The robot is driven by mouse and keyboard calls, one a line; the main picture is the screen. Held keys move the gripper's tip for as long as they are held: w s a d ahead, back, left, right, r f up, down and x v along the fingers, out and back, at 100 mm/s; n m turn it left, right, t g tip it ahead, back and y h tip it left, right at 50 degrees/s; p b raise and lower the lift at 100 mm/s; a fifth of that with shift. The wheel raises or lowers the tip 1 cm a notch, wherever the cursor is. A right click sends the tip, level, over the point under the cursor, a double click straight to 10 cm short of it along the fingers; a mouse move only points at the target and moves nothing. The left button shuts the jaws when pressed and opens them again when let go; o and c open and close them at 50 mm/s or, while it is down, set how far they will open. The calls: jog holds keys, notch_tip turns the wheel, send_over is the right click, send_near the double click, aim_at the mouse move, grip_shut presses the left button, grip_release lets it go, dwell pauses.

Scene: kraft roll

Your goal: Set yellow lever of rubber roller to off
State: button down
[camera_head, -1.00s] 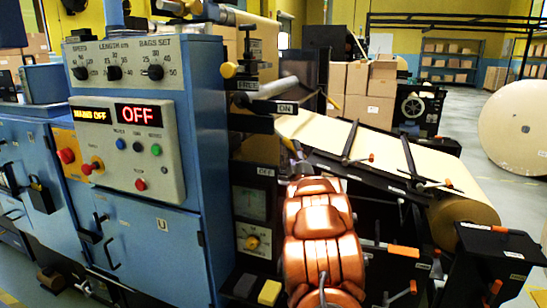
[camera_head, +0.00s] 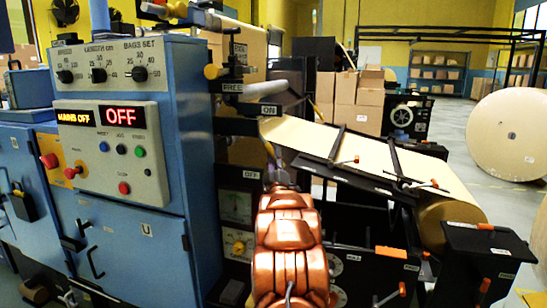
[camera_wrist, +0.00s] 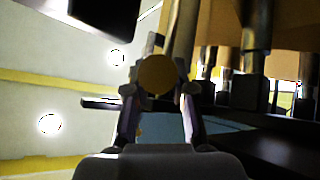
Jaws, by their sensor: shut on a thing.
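The yellow lever shows as a round yellow knob (camera_wrist: 155,73) between my two fingertips in the wrist view. My gripper (camera_wrist: 158,92) is shut on it. In the head view my gripper (camera_head: 271,158) is at the end of my copper-coloured arm, between an ON plate (camera_head: 268,110) above and an OFF plate (camera_head: 251,174) below. The knob is only a small orange-yellow spot there, and the lever's shaft is mostly hidden. A grey roller (camera_head: 265,88) sticks out above the ON plate.
Another yellow-knobbed lever (camera_head: 215,71) stands up left, by a FREE plate (camera_head: 232,88). A kraft paper web (camera_head: 350,150) with dark bars lies close right of my gripper.

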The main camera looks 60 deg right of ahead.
jog(key=c, duration=1)
grip_release()
jog(key=shift+f, duration=0.1)
jog(key=shift+v, duration=3.7)
